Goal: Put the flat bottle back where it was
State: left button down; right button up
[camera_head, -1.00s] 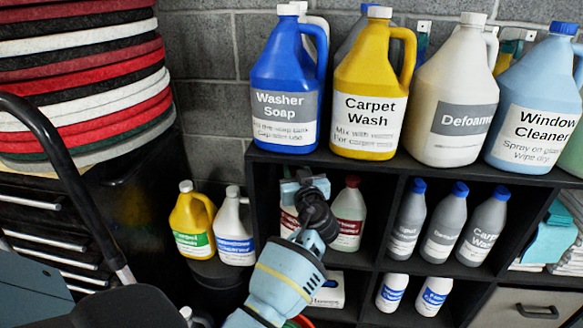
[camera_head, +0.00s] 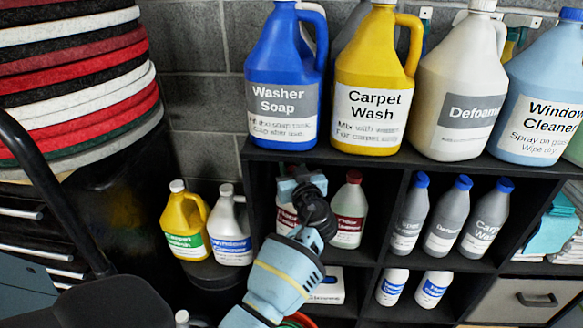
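My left gripper (camera_head: 290,186) reaches up from the bottom into the upper left compartment of the black shelf. Its fingertips are hard to make out, so I cannot tell whether it is open or shut. A white bottle with a red label (camera_head: 286,220) is directly behind and below it, its top hidden by the gripper. I cannot tell whether the two touch. A similar bottle with a dark red cap (camera_head: 350,210) stands upright just to the right, apart from the gripper. Which bottle is the flat one is unclear. My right gripper is not in view.
Large jugs, including a blue one (camera_head: 286,75) and a yellow one (camera_head: 372,80), line the shelf top (camera_head: 300,156). Grey bottles (camera_head: 447,216) fill the compartment to the right. A yellow jug (camera_head: 184,222) and a white jug (camera_head: 231,226) stand left of the shelf.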

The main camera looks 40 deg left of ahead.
pick_arm(q)
jog(key=c, duration=1)
grip_release()
jog(key=shift+r+p, duration=0.2)
jog(key=shift+p, duration=0.1)
jog(key=shift+b+v, duration=0.75)
jog(key=shift+v, duration=5.25)
jog(key=shift+f, duration=0.15)
